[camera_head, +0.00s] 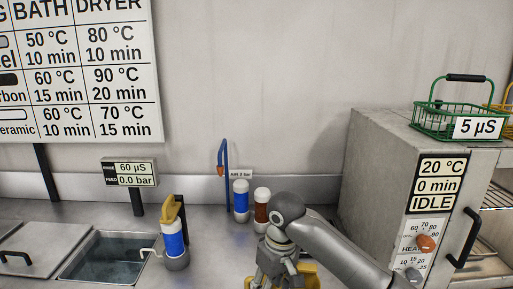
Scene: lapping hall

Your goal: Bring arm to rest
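My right arm comes in from the lower right. Its gripper (272,279) hangs pointing down at the bottom edge, over the counter (213,262). The fingertips are cut off or too small to make out, so I cannot tell whether it is open or shut, or whether it holds anything. A yellow thing (309,270) shows partly behind the gripper; I cannot tell if they touch. My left gripper is not in view.
A blue cartridge with a yellow top (174,240) stands by the water-filled sink (105,262). Blue (241,202) and brown (261,212) cylinders stand near the wall, close to my wrist. A grey dryer (380,165) carries a green basket (440,123). The counter between is clear.

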